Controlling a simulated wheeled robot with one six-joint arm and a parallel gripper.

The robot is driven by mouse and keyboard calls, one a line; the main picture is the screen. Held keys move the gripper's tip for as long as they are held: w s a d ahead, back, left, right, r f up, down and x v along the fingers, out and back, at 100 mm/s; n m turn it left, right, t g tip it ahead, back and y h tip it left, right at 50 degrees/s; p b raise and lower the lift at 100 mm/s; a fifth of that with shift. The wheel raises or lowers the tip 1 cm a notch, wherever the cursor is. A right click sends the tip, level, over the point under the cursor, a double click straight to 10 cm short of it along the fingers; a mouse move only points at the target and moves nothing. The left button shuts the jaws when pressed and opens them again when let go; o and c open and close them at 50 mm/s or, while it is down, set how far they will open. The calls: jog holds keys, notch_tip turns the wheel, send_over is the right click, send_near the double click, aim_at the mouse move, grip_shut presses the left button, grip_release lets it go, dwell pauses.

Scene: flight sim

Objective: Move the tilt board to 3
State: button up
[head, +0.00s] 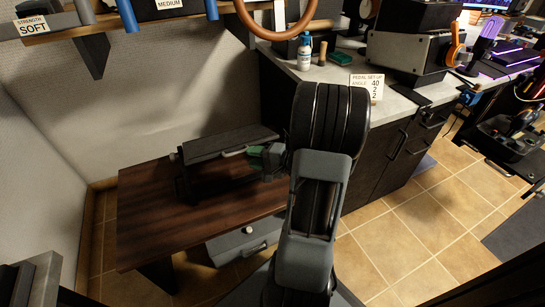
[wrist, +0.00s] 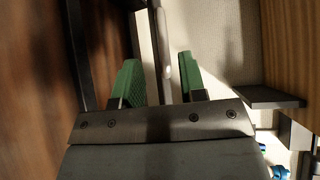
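The tilt board (head: 229,141) is a dark grey flat panel on a dark stand, on the brown wooden table (head: 150,215) in the head view. A pale bar (head: 234,152) shows along its near edge. My gripper (head: 262,153) is at the right end of the board, its green finger pads beside that bar. In the wrist view, my gripper (wrist: 158,80) is open, with a grey bar (wrist: 161,55) between its two green fingers and visible gaps on both sides. Any tilt marks or numbers on the board cannot be made out.
A card headed "PEDAL SET UP" (head: 367,84) stands on the grey counter (head: 335,75) at right. A wall shelf (head: 130,22) hangs above the table. A grey box (head: 243,238) sits under the table. Tiled floor (head: 440,220) is open at right.

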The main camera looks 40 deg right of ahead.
jog(key=p+v, duration=0.1)
jog(key=v, duration=0.6)
jog(key=shift+w+a+r, duration=0.1)
dwell(0.4)
jog(key=s+a+r+n+g+p, duration=0.2)
jog(key=a+r+n+g+p, duration=0.75)
jog(key=a+r+p, duration=0.6)
jog(key=s+a+r+n+h+p, duration=0.1)
jog(key=r+h+p, duration=0.3)
jog(key=r+p, duration=0.4)
jog(key=s+a+r+n+g+h+p, duration=0.1)
jog(key=a+r+n+h+p, duration=0.2)
jog(key=r+p, duration=0.5)
notch_tip(320, 180, up, 6)
jog(key=shift+h, duration=0.5)
